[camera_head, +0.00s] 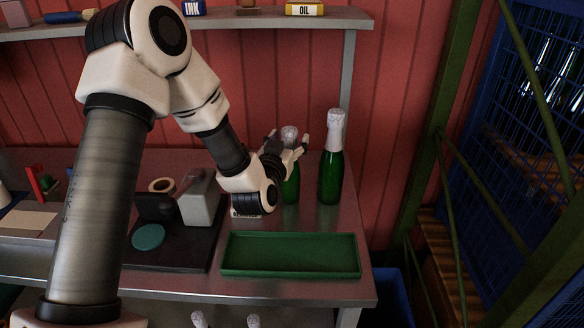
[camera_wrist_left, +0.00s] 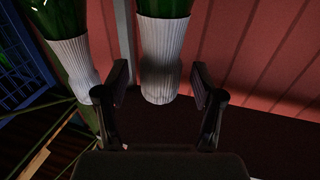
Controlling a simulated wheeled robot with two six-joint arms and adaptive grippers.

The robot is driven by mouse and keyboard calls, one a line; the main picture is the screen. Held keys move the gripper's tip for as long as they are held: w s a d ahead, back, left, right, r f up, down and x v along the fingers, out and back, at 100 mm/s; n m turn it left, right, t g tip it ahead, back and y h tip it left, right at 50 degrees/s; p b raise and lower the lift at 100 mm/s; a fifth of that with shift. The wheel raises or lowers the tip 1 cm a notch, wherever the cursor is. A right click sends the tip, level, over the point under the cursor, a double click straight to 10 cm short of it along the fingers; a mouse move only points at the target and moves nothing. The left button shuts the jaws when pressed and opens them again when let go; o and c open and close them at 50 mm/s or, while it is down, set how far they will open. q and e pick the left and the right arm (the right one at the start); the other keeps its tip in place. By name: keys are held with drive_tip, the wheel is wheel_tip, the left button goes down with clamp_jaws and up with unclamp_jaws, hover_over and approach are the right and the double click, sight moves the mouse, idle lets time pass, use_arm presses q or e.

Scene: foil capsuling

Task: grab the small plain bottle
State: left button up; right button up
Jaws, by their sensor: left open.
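Two green bottles with whitish foil on their necks stand at the back right of the metal bench. The smaller bottle (camera_head: 291,187) is partly hidden behind my left gripper (camera_head: 288,141); the taller bottle (camera_head: 331,180) stands to its right. My left gripper is open, with its fingers either side of the smaller bottle's neck. In the left wrist view, a ribbed white foil neck (camera_wrist_left: 160,60) appears between the open fingers (camera_wrist_left: 160,82), with gaps at both sides. The taller bottle's foil (camera_wrist_left: 74,65) shows at the left there. My right gripper is not in view.
A green tray (camera_head: 290,271) lies empty at the bench's front right. A dark board (camera_head: 190,250) with a grey block (camera_head: 196,202) is left of it. A shelf (camera_head: 270,22) with small boxes runs above. Two whitish bottle tops (camera_head: 253,321) show below the bench edge.

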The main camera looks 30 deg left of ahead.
use_arm(q)
drive_tip(key=shift+w+a+f, duration=0.2)
drive_tip(key=shift+w+f, duration=0.05)
drive_tip(key=shift+w, duration=0.5)
drive_tip(key=shift+s+r, duration=0.1)
drive_tip(key=shift+s, duration=0.1)
drive_tip(key=shift+s+r, duration=0.1)
drive_tip(key=shift+s, duration=0.05)
drive_tip(key=c, duration=0.4)
clamp_jaws()
drive_tip(key=shift+r, duration=0.15)
